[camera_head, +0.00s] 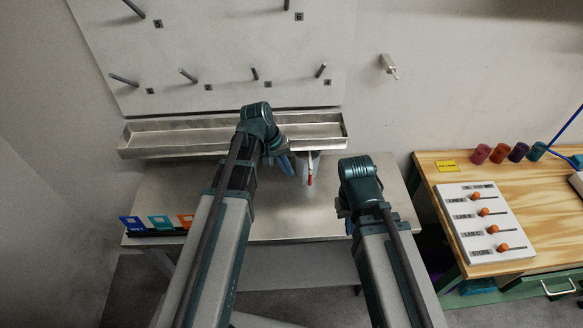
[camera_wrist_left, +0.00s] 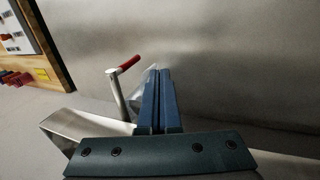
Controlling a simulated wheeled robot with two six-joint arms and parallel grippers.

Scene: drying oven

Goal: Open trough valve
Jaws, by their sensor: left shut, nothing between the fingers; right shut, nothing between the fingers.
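The metal trough (camera_head: 165,140) runs along the wall below the peg board. Its valve has a red handle (camera_head: 310,181) that hangs down below the trough's right half. In the left wrist view the red handle (camera_wrist_left: 129,63) sits on a metal lever just left of my fingers. My left gripper (camera_head: 285,165) is shut and empty, its blue fingers close to the left of the valve in the head view. In the left wrist view the closed fingers (camera_wrist_left: 162,75) are apart from the red handle. My right gripper (camera_head: 343,208) is shut, right of the valve, with its fingers mostly hidden.
A metal table (camera_head: 270,230) lies below the trough. Colored cards (camera_head: 158,222) stand at its left edge. A wooden bench (camera_head: 440,178) at the right carries a slider panel (camera_head: 485,225) and several colored cups (camera_head: 499,153). A small wall fitting (camera_head: 388,65) sticks out above.

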